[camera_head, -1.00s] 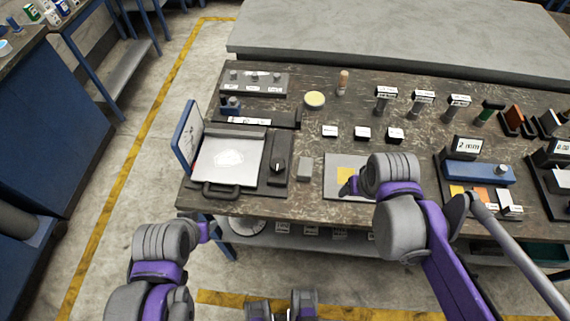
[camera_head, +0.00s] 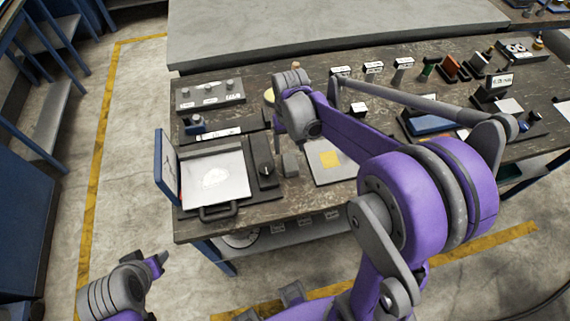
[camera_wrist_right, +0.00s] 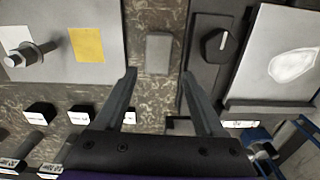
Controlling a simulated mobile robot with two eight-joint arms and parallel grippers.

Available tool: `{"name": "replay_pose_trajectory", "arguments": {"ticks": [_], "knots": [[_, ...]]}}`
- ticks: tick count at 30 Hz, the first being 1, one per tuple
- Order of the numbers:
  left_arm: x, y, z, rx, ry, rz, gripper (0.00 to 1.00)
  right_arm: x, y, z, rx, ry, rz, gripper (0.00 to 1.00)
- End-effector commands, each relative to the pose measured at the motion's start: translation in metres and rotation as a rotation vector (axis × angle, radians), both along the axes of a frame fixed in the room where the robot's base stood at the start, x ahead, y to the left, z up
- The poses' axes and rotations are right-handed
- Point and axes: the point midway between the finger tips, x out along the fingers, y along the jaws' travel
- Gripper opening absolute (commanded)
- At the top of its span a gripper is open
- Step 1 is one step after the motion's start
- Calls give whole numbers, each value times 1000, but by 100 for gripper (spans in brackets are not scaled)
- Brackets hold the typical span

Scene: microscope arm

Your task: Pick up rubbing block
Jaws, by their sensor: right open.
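The small grey block (camera_head: 290,165), which looks like the rubbing block, lies on the dark bench top between the knob panel and a grey plate. It also shows in the right wrist view (camera_wrist_right: 158,52), upper centre, just past the fingertips and lined up with the gap between them. My right gripper (camera_wrist_right: 158,77) is open and empty, its fingers apart and pointing toward the block. In the head view my right gripper (camera_head: 279,135) is above the bench beside the block, partly hidden by its wrist. My left gripper (camera_head: 156,264) is low, off the bench's front edge; its jaws are unclear.
A framed device with a white sheet (camera_head: 215,177) and a black knob (camera_head: 265,170) stands left of the block. A grey plate with a yellow square (camera_head: 330,159) lies right of it. In the right wrist view, a bolt (camera_wrist_right: 30,52) stands beside the yellow square.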

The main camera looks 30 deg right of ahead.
Motion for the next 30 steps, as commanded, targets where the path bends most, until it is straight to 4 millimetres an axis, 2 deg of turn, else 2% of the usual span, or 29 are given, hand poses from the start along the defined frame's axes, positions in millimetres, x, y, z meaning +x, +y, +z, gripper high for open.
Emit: {"name": "replay_pose_trajectory", "arguments": {"ticks": [3, 11, 19, 28, 29, 30], "knots": [[-1, 0, -3, 0, 2, 0, 50, 0, 0, -21, 0, 0, 1, 71], [-1, 0, -4, 0, 3, 0, 50, -1, 0, -42, 0, -1, 1, 71], [-2, 0, -4, 0, 3, 0, 50, -4, -1, -80, 0, -1, 1, 71], [-2, 0, -4, 0, 3, 0, 50, -5, -1, -86, 0, -1, 1, 71], [-2, 0, -4, 0, 3, 0, 50, -5, -1, -86, 0, -1, 1, 69], [-2, 0, -4, 0, 3, 0, 50, -5, -1, -86, 0, -1, 1, 62]]}}
